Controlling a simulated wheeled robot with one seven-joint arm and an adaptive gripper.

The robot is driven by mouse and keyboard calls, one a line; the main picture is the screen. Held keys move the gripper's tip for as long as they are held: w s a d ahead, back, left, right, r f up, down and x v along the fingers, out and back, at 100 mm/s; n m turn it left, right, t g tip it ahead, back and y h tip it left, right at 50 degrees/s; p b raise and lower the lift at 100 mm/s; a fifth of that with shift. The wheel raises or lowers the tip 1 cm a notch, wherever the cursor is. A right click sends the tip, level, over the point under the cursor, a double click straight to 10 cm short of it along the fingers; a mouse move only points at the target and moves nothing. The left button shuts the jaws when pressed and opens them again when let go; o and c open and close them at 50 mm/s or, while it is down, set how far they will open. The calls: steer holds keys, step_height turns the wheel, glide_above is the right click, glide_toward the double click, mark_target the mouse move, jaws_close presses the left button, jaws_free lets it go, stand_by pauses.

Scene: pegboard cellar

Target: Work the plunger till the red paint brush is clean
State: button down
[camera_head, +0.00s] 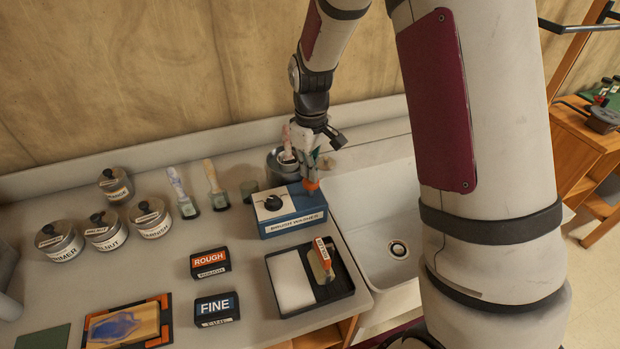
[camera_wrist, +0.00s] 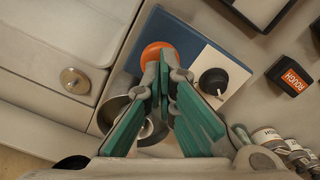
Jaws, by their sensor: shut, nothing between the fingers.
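The brush washer (camera_head: 291,215) is a blue and white box with a black knob (camera_head: 272,203), beside the sink. The knob also shows in the wrist view (camera_wrist: 213,81). Its orange plunger button (camera_head: 311,185) shows in the wrist view (camera_wrist: 152,53) too. A metal pot (camera_head: 275,163) stands behind the box. A brush with a pinkish handle (camera_head: 287,140) stands in it, partly hidden by my gripper; its bristles are not visible. My gripper (camera_head: 309,178) is shut and empty, pointing down with its fingertips (camera_wrist: 160,64) at the orange button; I cannot tell if they touch.
Two brushes (camera_head: 181,193) (camera_head: 216,186) stand left of the pot. Several lidded cans (camera_head: 105,231) are farther left. ROUGH (camera_head: 210,261) and FINE (camera_head: 217,308) blocks and a black tray (camera_head: 345,297) are in front. The sink (camera_head: 374,210) is at right.

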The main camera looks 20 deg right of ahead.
steer(key=shift+f+b, duration=0.5)
steer(key=shift+f, duration=1.4)
steer(key=shift+r+p, duration=0.65)
steer(key=shift+r, duration=1.15)
steer(key=shift+f, duration=0.15)
stand_by(1.1)
